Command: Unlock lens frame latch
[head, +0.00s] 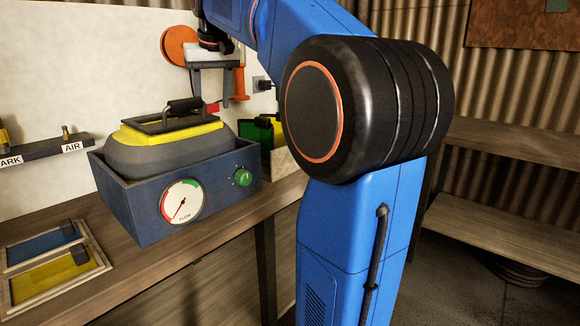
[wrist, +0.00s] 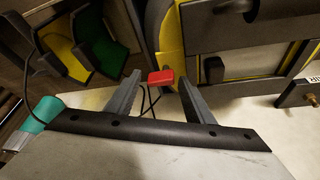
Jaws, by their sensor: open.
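A grey blast helmet (head: 150,155) sits in a blue box (head: 125,208) on the bench. Its window has a yellow surround (head: 190,133) and a dark lens frame with a black handle (head: 185,104) on top. A small red latch (head: 212,107) is at the frame's right side, and it also shows in the wrist view (wrist: 160,77). My gripper (head: 211,98) is above the right end of the frame, fingers pointing down. In the wrist view my gripper (wrist: 159,82) is open, with the latch appearing between its fingertips. Contact cannot be told.
A flow gauge (head: 182,201) and green knob (head: 243,177) are on the box front. Framed blue (head: 40,246) and yellow (head: 50,280) panels lie at left. A bin with green and yellow pieces (head: 277,137) stands right of the helmet. An AIR-labelled ledge (head: 72,147) is on the wall.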

